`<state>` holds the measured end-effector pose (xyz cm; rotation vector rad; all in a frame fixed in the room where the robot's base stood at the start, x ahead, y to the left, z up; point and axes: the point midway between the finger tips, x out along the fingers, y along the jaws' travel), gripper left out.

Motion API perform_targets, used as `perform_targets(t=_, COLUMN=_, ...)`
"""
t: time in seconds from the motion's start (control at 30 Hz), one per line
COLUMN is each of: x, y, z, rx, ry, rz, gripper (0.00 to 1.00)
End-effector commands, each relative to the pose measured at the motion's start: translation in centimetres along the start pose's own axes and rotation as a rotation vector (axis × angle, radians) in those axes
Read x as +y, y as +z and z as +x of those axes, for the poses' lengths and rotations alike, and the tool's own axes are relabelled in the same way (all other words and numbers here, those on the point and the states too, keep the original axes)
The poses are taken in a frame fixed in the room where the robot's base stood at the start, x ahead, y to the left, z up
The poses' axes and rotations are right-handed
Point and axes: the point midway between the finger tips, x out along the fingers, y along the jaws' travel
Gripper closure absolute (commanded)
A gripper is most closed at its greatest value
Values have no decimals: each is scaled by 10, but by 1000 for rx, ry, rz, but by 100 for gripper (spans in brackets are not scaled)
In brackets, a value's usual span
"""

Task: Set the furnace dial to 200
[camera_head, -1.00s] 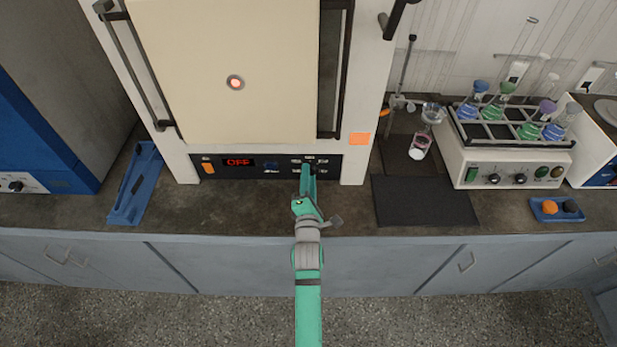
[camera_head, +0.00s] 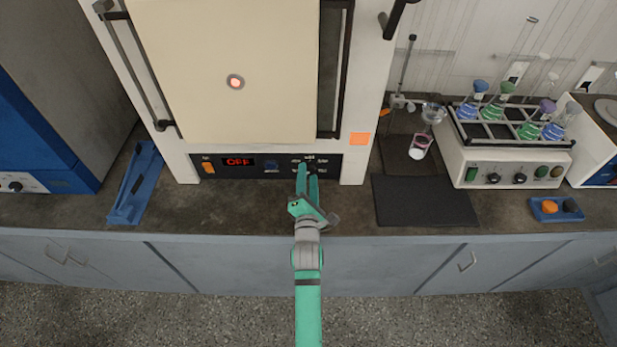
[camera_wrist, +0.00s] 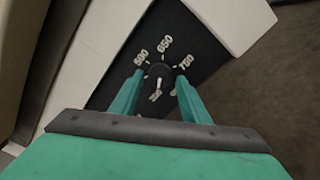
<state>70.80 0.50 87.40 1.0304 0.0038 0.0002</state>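The furnace (camera_head: 235,70) stands on the bench with its cream door shut. Its front panel (camera_head: 225,174) has a red display reading OFF. The dial (camera_wrist: 159,75) shows in the wrist view as a dark knob with a light pointer mark on its lower side. Labels 500, 650 and 750 sit around its top; the lower labels are partly hidden or too small to read. My gripper (camera_head: 308,175) is at the panel's right part. In the wrist view its two teal fingers (camera_wrist: 158,97) are apart, one on each side of the dial; contact cannot be told.
An orange switch (camera_head: 208,168) is at the panel's left end. A blue tray (camera_head: 133,185) lies left of the furnace. A dark mat (camera_head: 425,201), a small glass vessel (camera_head: 420,145) and a shaker with flasks (camera_head: 508,165) are to the right. The counter front is clear.

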Motion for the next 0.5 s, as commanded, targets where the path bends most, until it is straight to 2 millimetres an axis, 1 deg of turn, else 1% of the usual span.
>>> perform_targets(t=0.33, x=0, y=1, z=-1, rx=-2, ry=1, rz=1, gripper=53)
perform_targets(t=0.43, x=0, y=1, z=-7, rx=-2, ry=1, rz=0, gripper=53)
perform_targets(t=0.5, x=-1, y=2, z=-14, rx=-3, ry=0, rz=0, gripper=53)
